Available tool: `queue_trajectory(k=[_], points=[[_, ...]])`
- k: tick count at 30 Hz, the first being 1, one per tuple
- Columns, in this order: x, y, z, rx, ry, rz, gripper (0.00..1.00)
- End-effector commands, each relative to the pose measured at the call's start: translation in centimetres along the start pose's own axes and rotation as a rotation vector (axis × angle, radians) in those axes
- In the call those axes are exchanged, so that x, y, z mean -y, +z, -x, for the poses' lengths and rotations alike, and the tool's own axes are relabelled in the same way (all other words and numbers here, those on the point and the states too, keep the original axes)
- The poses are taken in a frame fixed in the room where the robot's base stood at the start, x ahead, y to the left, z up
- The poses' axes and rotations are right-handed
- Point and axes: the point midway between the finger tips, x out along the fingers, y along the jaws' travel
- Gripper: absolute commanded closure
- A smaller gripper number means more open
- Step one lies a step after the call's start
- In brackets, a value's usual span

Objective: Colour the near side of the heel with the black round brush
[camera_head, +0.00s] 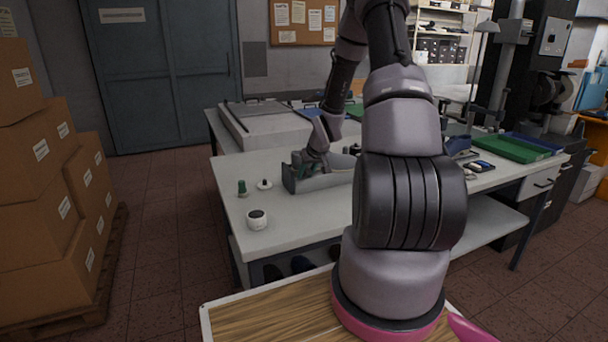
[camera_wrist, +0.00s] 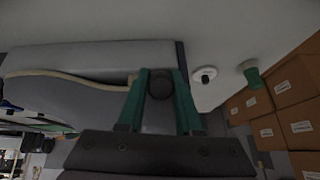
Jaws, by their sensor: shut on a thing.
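My gripper (camera_wrist: 160,76) has two green fingers, shut on a dark round piece (camera_wrist: 160,88) that looks like the end of the black round brush. The brush's tip is hidden from the wrist view. A grey shoe form with a cream curved edge (camera_wrist: 75,82) lies left of the fingers in the wrist view. I cannot tell whether the brush touches it, and the near side of the heel cannot be made out.
On the bench (camera_head: 300,222) stand a white cup with dark contents (camera_head: 257,220), a small green-capped bottle (camera_head: 242,188) and a white dish with a dark knob (camera_head: 264,184). The bench's front left is otherwise clear. A green tray (camera_head: 515,149) is at the right.

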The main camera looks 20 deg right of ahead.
Motion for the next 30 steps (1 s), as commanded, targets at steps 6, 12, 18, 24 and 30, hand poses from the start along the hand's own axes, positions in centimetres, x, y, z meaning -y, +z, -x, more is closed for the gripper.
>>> queue_trajectory(k=[6,12,18,24,30], points=[[-2.0,-0.1,0.2,-0.002,0.002,-0.004,1.0],[-2.6,-0.2,0.2,-0.002,0.001,-0.001,1.0],[-4.1,-0.3,0.3,-0.002,0.002,-0.003,1.0],[-5.5,-0.4,0.4,-0.001,0.001,-0.002,1.0],[-5.7,-0.6,0.3,-0.001,0.0,0.0,1.0]])
